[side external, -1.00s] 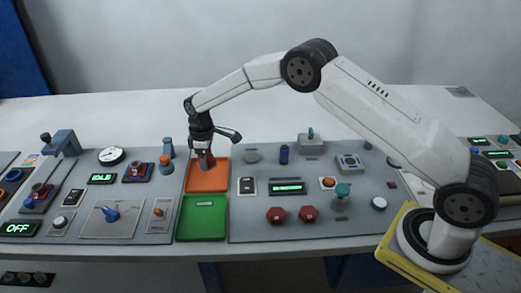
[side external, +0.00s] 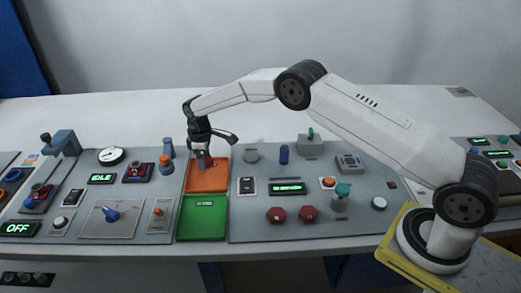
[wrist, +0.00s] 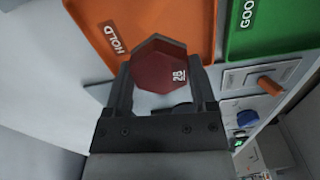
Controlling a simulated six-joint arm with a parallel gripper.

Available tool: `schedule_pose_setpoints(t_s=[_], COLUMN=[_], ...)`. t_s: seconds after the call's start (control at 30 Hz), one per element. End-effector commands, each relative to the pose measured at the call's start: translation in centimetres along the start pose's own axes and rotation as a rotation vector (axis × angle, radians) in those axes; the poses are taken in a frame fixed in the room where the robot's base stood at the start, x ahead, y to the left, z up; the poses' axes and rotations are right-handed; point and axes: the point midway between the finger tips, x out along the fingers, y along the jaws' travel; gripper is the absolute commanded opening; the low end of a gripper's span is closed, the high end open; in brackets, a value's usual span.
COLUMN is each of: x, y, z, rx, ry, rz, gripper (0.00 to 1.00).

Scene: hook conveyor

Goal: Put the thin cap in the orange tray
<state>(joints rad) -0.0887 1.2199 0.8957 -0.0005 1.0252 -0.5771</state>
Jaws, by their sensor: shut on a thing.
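A dark red hexagonal cap (wrist: 158,62) with a white number on its face sits between my gripper's two fingers in the wrist view. My gripper (side external: 204,164) is shut on this cap, low over the orange tray (side external: 208,184). The wrist view shows the orange tray (wrist: 97,14), labelled HOLD, behind the cap. I cannot tell whether the cap touches the tray floor. In the side view the held cap is mostly hidden by my gripper. Two other dark red hexagonal caps, one (side external: 276,215) and another (side external: 308,213), lie on the grey panel to the right.
A green tray (side external: 202,228) adjoins the orange tray on its near side. A switch (side external: 247,186) and a green display (side external: 287,188) are to the right. The white surface behind is clear.

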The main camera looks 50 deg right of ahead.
Motion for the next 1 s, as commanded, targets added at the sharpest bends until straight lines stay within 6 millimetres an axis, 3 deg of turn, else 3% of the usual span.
schedule_pose_setpoints(t_s=[0.6, 1.0], x=[4.4, 4.9], y=[0.0, 0.0], z=[0.0, -0.1], rx=[0.0, 0.0], ry=[0.0, 0.002], rz=[0.0, 0.001], gripper=[0.0, 0.0])
